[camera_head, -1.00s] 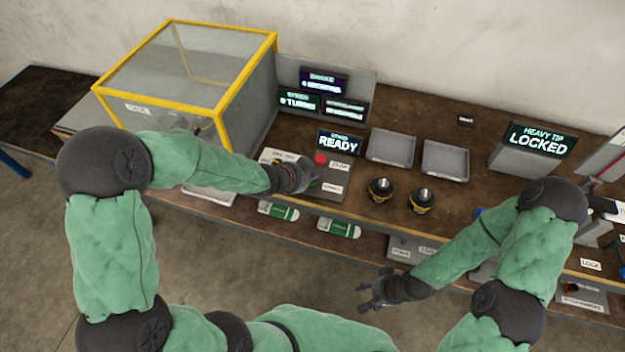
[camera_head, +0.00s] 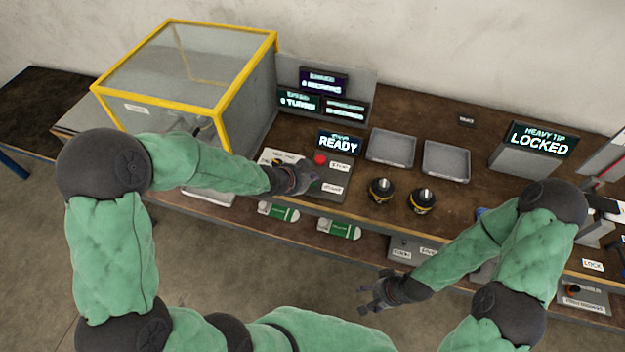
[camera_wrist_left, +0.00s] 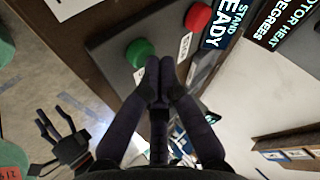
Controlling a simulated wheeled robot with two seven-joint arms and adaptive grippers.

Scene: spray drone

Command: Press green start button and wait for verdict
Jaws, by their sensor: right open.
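The green start button (camera_wrist_left: 139,52) shows in the left wrist view on a dark control panel (camera_wrist_left: 108,48). My left gripper (camera_wrist_left: 160,66) has its fingertips together, just beside the green button, with no visible thing between them. In the head view my left gripper (camera_head: 303,180) is over the panel and hides the green button. A red button (camera_head: 320,159) sits on the same panel beside a STOP label; it also shows in the left wrist view (camera_wrist_left: 197,17). The stand display (camera_head: 340,144) reads READY. My right gripper (camera_head: 378,293) is open and empty in front of the bench.
A yellow-framed clear enclosure (camera_head: 185,70) stands left of the panel. Two grey trays (camera_head: 391,148) and two dark round motors (camera_head: 381,190) are right of it. A HEAVY TIP display (camera_head: 541,139) reads LOCKED. Green-and-white packs (camera_head: 339,229) lie on the lower shelf.

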